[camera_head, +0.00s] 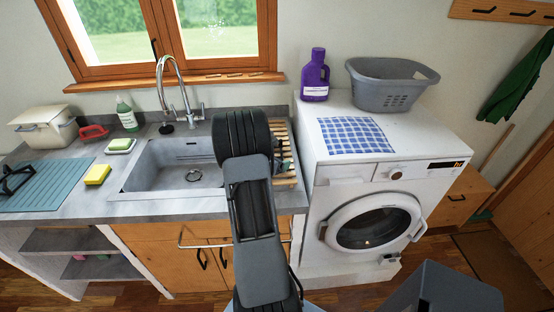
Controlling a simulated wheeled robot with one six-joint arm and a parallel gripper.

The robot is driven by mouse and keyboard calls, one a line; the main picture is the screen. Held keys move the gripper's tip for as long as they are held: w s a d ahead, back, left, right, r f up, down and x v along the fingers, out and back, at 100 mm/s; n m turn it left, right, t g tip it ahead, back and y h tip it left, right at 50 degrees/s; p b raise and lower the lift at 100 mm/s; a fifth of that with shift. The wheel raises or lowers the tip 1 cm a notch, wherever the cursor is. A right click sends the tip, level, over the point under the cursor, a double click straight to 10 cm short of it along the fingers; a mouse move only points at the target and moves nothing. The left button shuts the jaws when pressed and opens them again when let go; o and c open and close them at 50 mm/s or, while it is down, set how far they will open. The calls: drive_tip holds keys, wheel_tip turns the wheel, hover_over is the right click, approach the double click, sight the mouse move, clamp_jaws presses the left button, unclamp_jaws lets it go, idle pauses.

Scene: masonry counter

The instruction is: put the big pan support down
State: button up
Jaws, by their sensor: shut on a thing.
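My own dark arm rises through the middle of the view and covers the right part of the sink area. My gripper's fingers are hidden behind it, and so is anything between them. A small dark shape (283,158) shows at the right edge of my arm, over the wooden slatted rack; I cannot tell what it is. A black, open-framed thing (15,179), perhaps a pan support, is on the blue ribbed mat (52,190) at the far left of the counter. I cannot make out the big pan support for certain.
The sink (160,177) has a tall tap (166,85). A yellow sponge (97,174) lies between mat and sink. The slatted rack (285,180) is right of the sink. The washing machine (375,210) bears a checked cloth (354,135), purple bottle (315,75) and grey basket (390,88).

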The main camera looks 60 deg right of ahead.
drive_tip(key=shift+f+b, duration=0.15)
drive_tip(key=shift+b, duration=0.25)
drive_tip(key=o, duration=1.1)
